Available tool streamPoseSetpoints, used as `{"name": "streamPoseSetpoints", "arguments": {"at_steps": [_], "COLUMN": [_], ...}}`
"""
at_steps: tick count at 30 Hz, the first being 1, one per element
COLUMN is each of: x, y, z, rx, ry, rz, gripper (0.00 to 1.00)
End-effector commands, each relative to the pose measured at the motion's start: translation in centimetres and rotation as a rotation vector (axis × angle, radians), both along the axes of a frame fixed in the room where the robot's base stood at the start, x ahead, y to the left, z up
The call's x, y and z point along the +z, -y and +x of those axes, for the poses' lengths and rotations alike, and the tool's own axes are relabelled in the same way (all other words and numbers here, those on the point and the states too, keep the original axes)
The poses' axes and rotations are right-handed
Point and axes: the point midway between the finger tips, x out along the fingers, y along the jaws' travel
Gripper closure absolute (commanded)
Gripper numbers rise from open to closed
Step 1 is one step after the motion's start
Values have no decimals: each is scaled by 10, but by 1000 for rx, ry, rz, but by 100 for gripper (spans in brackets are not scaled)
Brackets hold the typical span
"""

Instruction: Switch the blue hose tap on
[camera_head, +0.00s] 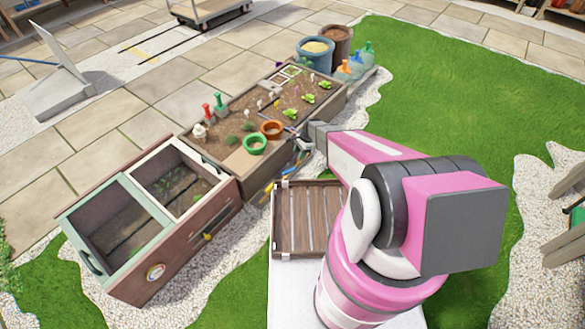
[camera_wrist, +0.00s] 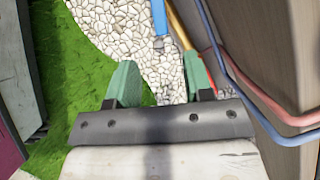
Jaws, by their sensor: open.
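My gripper (camera_wrist: 158,72) shows its two green fingers spread apart with nothing between them, over the white gravel. In the head view my gripper (camera_head: 303,146) is low beside the planter's near side and partly hidden by my arm. A blue hose (camera_wrist: 268,122) and a red hose (camera_wrist: 258,88) run along the wooden wall, right of the fingers. I cannot make out a blue tap for certain in either view. A narrow blue piece (camera_wrist: 158,18) with a grey end lies ahead of the fingers, apart from them; I cannot tell what it is.
The long planter (camera_head: 222,166) holds plants and pots. A cold frame (camera_head: 138,258) stands at left and a slatted crate (camera_head: 306,252) in front. A yellow-orange strip (camera_wrist: 181,30) lies close to the wall. Grass (camera_head: 460,85) is open at right.

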Motion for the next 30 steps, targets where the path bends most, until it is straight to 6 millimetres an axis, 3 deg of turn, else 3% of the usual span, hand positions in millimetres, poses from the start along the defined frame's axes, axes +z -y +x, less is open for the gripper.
{"name": "streamPoseSetpoints", "arguments": {"at_steps": [8, 21, 30], "x": [-24, -91, -99], "y": [-9, -33, -36], "z": [-4, -17, -20], "rx": [2, 1, 0], "ry": [-1, -1, 1], "rz": [-1, -2, -2], "gripper": [53, 53, 53]}}
